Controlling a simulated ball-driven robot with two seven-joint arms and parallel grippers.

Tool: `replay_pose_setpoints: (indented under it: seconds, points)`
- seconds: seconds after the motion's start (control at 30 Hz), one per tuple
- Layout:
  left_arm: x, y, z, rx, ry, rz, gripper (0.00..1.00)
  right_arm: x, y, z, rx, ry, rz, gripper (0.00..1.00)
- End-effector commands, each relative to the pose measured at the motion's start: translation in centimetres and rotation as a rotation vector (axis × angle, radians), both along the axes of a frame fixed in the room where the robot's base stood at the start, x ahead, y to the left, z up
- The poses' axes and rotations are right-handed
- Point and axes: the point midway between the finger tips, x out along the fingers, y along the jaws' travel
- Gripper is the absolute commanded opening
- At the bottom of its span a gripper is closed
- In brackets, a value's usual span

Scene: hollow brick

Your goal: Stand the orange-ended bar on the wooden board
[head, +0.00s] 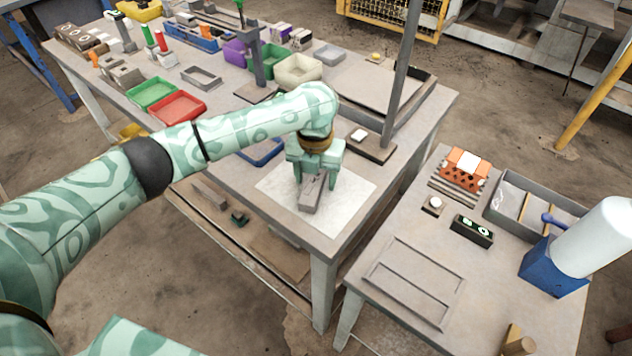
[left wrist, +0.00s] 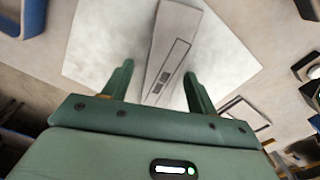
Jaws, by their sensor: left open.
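My left gripper (head: 312,182) is open, pointing down over a white square mat (head: 350,190) on the big table. A grey bar-like block (head: 311,196) lies on the mat between its fingers. In the left wrist view the block (left wrist: 172,50) shows a slotted face between the spread fingers of the left gripper (left wrist: 155,88); I cannot tell whether they touch it. No orange end shows on it. A small orange piece (head: 95,57) stands at the table's far left; I cannot tell if it is the bar. A brown board (head: 372,147) with a white square lies behind the mat.
A tall grey post (head: 402,75) rises by the board. Green (head: 152,93) and red (head: 178,107) trays sit at the left. A side table at right holds an orange block (head: 463,170), a grey tray (head: 505,205) and a blue box (head: 548,270).

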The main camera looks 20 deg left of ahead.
Motion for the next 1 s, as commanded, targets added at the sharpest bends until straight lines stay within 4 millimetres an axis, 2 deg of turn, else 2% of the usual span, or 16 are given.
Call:
replay_pose_setpoints:
  seconds: [0.03, 0.23, 0.5, 0.67, 0.8, 1.0]
  points:
    - [0.0, 0.0, 0.1, 0.000, -0.001, 0.000, 0.55, 0.0, -0.1, 0.1, -0.001, 0.000, 0.000, 0.54]
    - [0.0, 0.0, 0.1, 0.000, 0.000, 0.000, 0.01, 0.0, -0.4, 0.1, -0.004, 0.000, 0.002, 0.54]
    - [0.0, 0.0, 0.2, 0.000, -0.001, 0.000, 0.00, 0.0, -0.6, 0.1, -0.007, 0.000, 0.004, 0.54]
    - [0.0, 0.0, 1.6, 0.000, -0.004, 0.000, 0.00, 0.3, -0.6, 0.9, -0.008, -0.006, 0.004, 0.54]
    - [0.0, -0.1, 4.2, 0.000, -0.005, -0.002, 0.00, 0.7, -0.6, 2.4, -0.007, -0.017, 0.004, 0.54]
    - [-4.0, -1.3, 9.4, -0.001, -0.008, -0.006, 0.00, 1.7, -0.6, 6.1, -0.008, -0.040, 0.004, 0.54]
